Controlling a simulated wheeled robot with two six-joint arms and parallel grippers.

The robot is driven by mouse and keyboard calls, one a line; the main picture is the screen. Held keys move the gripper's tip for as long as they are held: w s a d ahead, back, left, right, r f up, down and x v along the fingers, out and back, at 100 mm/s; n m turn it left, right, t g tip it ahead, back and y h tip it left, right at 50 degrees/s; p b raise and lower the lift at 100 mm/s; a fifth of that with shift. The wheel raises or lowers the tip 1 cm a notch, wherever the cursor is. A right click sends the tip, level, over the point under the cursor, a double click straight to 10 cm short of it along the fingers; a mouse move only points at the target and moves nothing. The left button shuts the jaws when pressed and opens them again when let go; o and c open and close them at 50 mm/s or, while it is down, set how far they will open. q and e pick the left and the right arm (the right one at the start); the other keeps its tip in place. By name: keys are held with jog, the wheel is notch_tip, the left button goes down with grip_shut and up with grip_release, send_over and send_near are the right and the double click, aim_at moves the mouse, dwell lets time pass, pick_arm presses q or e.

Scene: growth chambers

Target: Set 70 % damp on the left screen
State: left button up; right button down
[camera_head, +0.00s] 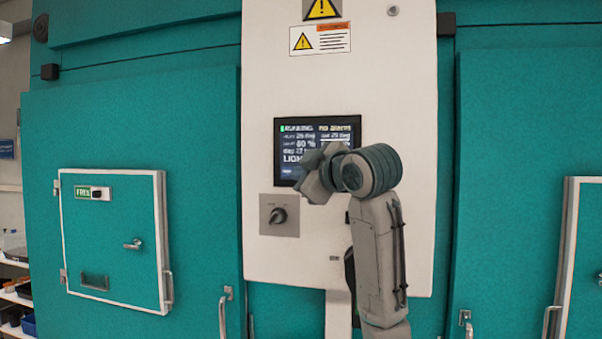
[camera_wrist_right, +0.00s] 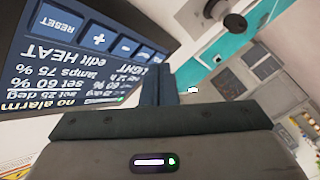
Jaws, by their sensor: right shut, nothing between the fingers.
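A dark screen (camera_head: 290,150) is set in the white panel. Its top lines read RUNNING and no alarm; its lower right is hidden behind my right gripper. In the right wrist view the screen (camera_wrist_right: 75,62) appears upside down, with "set 25 deg", "set 60 %", "lamps 75 %" and "edit HEAT" readable. Contact cannot be told. My left gripper is out of view.
A teal door with a small white-framed hatch (camera_head: 112,240) is at left, another framed hatch (camera_head: 585,260) at right. Shelves (camera_head: 14,295) stand at far left.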

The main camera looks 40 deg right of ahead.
jog(key=shift+w+d, duration=0.25)
jog(key=shift+d, duration=0.1)
jog(key=shift+w+d+p, duration=0.2)
jog(key=shift+p, duration=0.1)
dwell(0.7)
dwell(0.3)
jog(key=shift+s+a+p, duration=0.3)
jog(key=shift+s+a, duration=0.2)
jog(key=shift+a, duration=0.05)
jog(key=shift+a, duration=0.1)
jog(key=s+a+p, duration=0.2)
jog(key=s+a, duration=0.1)
jog(key=shift+s+a, duration=0.1)
jog(key=shift+a, duration=0.2)
